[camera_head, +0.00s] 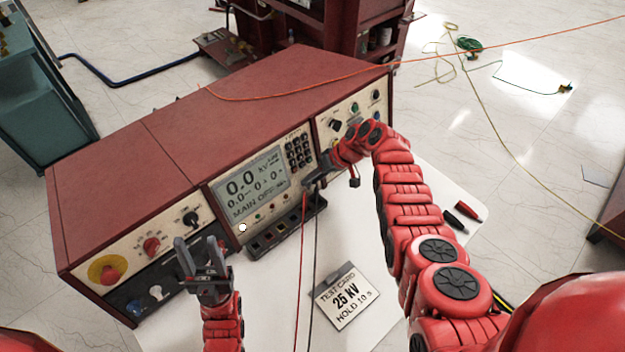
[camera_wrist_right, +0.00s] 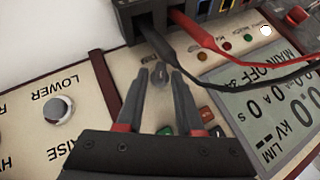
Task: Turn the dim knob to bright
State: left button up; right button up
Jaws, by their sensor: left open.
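A small grey knob (camera_wrist_right: 158,73) sits on the cream panel of the red console in the right wrist view, beside the display. In the head view the right gripper (camera_head: 316,183) is at the right edge of the display (camera_head: 250,187) and hides the knob. My left gripper (camera_head: 200,247) is open and empty in front of the console's left panel.
A terminal block (camera_head: 285,232) with red and black leads stands below the display, close to the right gripper. A LOWER/RAISE knob (camera_wrist_right: 58,110) is on the neighbouring panel. A test card (camera_head: 346,297) lies on the white table. A red emergency button (camera_head: 110,274) is near the left gripper.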

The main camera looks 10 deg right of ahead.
jog(key=shift+o, duration=0.3)
jog(key=v, duration=1.7)
jog(key=shift+d+b, duration=0.25)
jog(key=shift+b, duration=0.15)
jog(key=shift+r, duration=0.15)
